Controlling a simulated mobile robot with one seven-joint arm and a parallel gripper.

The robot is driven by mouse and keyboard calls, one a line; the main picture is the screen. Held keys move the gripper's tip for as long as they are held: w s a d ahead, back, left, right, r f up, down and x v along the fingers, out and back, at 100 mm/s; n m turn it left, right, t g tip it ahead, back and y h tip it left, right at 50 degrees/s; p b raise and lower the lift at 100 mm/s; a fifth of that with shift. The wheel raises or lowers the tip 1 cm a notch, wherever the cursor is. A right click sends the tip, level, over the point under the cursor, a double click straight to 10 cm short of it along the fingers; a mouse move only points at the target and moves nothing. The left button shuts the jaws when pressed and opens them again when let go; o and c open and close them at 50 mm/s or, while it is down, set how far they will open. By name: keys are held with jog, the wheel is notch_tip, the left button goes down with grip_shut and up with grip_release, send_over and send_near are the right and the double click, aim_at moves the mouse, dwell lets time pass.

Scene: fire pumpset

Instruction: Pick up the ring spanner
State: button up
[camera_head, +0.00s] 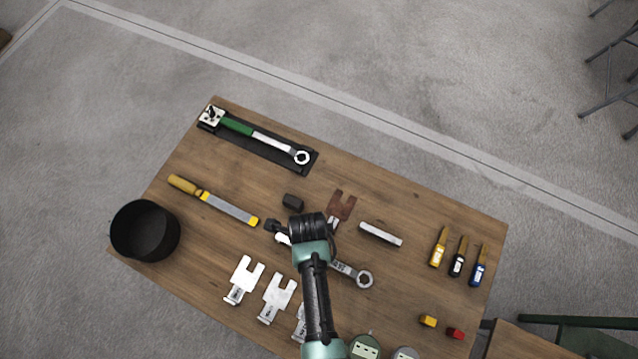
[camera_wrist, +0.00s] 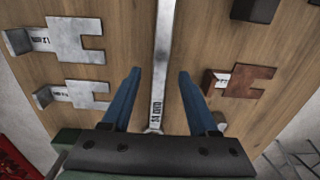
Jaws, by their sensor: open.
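The ring spanner lies flat on the wooden table, partly hidden under my arm in the head view, with its silver ring end (camera_head: 364,279) showing to the right of the arm. In the wrist view its long shaft (camera_wrist: 161,50), with a size marking, runs up the picture between my fingers. My gripper (camera_wrist: 158,74) is open, with one blue finger on each side of the shaft. Nothing is held. Whether the fingers touch the table cannot be told.
Slotted silver shims (camera_head: 244,279) lie lower left, and a rusty brown shim (camera_head: 342,204) and a black block (camera_head: 293,202) lie close by.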

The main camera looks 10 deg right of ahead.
jog(key=shift+f, duration=0.7)
grip_shut()
dwell(0.9)
